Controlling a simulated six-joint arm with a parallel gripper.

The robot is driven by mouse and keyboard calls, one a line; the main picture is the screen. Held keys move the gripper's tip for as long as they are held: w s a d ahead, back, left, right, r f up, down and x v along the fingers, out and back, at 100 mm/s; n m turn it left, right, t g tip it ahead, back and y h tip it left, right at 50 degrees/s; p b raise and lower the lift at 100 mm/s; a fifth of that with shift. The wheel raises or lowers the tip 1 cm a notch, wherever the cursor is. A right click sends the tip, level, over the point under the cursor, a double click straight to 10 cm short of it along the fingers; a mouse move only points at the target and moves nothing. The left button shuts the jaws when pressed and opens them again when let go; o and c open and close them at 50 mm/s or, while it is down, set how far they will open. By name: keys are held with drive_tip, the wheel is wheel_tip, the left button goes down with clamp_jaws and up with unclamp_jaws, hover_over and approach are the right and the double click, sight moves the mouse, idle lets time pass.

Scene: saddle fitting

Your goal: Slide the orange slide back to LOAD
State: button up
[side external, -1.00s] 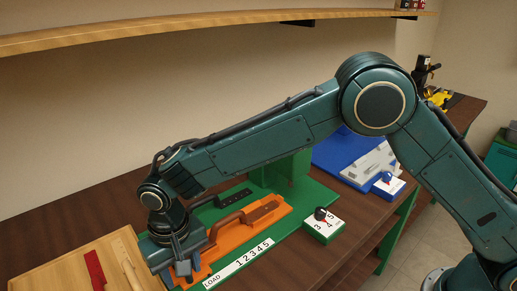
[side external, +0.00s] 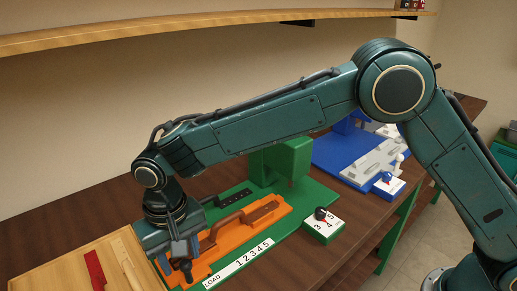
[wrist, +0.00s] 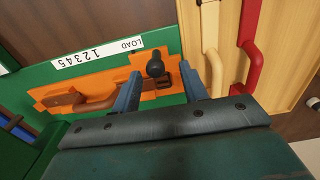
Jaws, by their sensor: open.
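The orange slide (side external: 226,243) lies on the green base (side external: 310,193), alongside a white strip (side external: 238,263) marked LOAD and 1 to 5. Its black knob (wrist: 155,65) stands at the LOAD end, close by the word LOAD. A brown looped part (wrist: 95,98) sits on the slide. My gripper (wrist: 160,76) is open, with its blue fingers on either side of the knob in the wrist view and apart from it. In the side view my gripper (side external: 180,263) is over the slide's near-left end and partly hides it.
A wooden board with a red handle (side external: 95,268) lies left of the base. A green dial box (side external: 323,226) stands at the base's right. Behind are a green block (side external: 282,163) and a blue fixture (side external: 338,150). A shelf (side external: 200,28) runs above.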

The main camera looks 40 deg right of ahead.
drive_tip(key=shift+r, duration=1)
drive_tip(key=shift+d+r, duration=0.15)
drive_tip(key=s+d+r+t+y, duration=0.1)
drive_tip(key=s+d+r, duration=0.2)
drive_tip(key=d+r, duration=0.55)
drive_tip(key=s+d+r+t, duration=0.15)
drive_tip(key=d+r, duration=0.45)
drive_tip(key=d, duration=0.6)
drive_tip(key=s+d+t, duration=0.1)
drive_tip(key=s+d, duration=0.6)
drive_tip(key=s, duration=0.2)
drive_tip(key=s+d+t+h, duration=0.1)
drive_tip(key=s+d+t, duration=0.1)
drive_tip(key=s+d, duration=0.5)
drive_tip(key=shift+s+d, duration=0.4)
drive_tip(key=shift+s, duration=1.2)
